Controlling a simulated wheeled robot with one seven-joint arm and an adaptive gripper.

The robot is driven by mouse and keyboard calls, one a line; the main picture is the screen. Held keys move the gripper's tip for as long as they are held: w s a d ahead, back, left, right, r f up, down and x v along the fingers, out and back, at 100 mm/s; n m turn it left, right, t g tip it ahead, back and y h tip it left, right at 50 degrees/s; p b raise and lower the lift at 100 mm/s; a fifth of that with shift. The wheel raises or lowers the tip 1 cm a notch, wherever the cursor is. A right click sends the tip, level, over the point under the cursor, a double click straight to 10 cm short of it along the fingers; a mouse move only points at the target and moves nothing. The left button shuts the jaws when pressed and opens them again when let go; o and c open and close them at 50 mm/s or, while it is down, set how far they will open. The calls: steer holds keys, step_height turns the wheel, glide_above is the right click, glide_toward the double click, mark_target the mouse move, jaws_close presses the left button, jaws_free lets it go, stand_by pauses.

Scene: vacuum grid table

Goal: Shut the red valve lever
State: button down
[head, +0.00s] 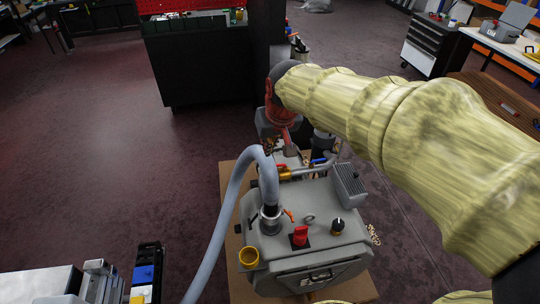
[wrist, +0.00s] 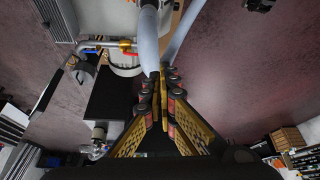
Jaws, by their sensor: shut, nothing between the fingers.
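A brass valve with a small red lever (wrist: 127,43) sits on a metal pipe at the machine's side in the wrist view. In the head view a small red handle (head: 281,167) shows by the brass fitting (head: 285,174), partly crowded by my arm and the pipes. My gripper (wrist: 163,73) is shut and empty. Its fingertips lie to the right of and below the red lever in the wrist view, apart from it in the picture and overlapping the pale hose. The lever's exact angle is too small to tell.
The grey machine (head: 275,255) carries a thick pale hose (head: 228,220), a red knob (head: 300,236), a black knob (head: 337,227) and a yellow cup (head: 249,257). A blue handle (head: 319,161) is near the pipe. Open floor (head: 110,180) lies left.

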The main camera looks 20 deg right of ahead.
steer(key=w+d+f+p, duration=0.2)
steer(key=w+d+f, duration=0.25)
steer(key=w, duration=0.65)
steer(key=w+d+f+p, duration=0.3)
steer(key=w+f, duration=0.2)
steer(key=w, duration=0.7)
steer(key=w+d+f+m+g+p, duration=0.15)
steer(key=w+d+f, duration=0.35)
steer(key=f, duration=0.6)
steer(key=w+d+f+p, duration=0.25)
steer(key=w+f, duration=0.35)
steer(key=f, duration=0.5)
step_height(320, 180, down, 11)
steer(key=shift+a+r+b, duration=0.15)
steer(key=shift+r+b, duration=0.05)
steer(key=shift+b, duration=0.15)
